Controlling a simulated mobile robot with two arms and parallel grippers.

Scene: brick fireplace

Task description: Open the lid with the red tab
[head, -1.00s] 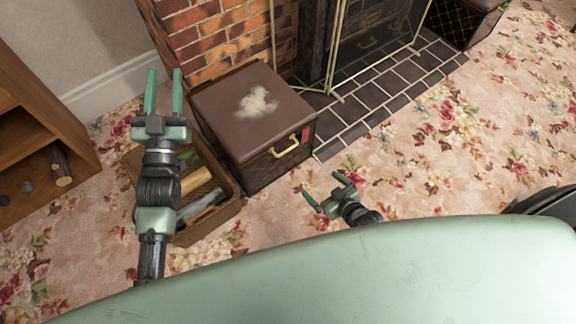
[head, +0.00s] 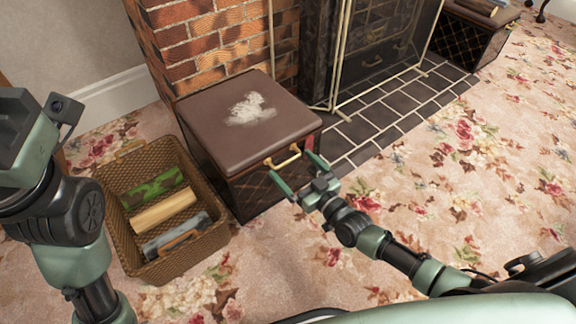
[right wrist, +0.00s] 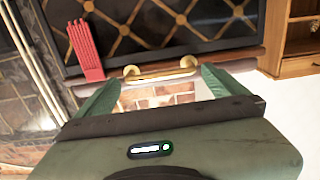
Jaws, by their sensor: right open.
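A dark box with a brown padded lid (head: 225,115), marked by a whitish patch on top, stands beside the brick fireplace. The lid looks shut. A brass handle (head: 283,158) is on its front edge and also shows in the right wrist view (right wrist: 160,74). Contact is unclear. My left arm shows, but its fingers do not.
A wicker basket (head: 117,193) holding a log and other items stands left of the box. A brass-framed fire screen (head: 345,60) and dark hearth tiles (head: 375,125) lie to the right. Another dark box (head: 468,38) stands far right. Flowered carpet in front is free.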

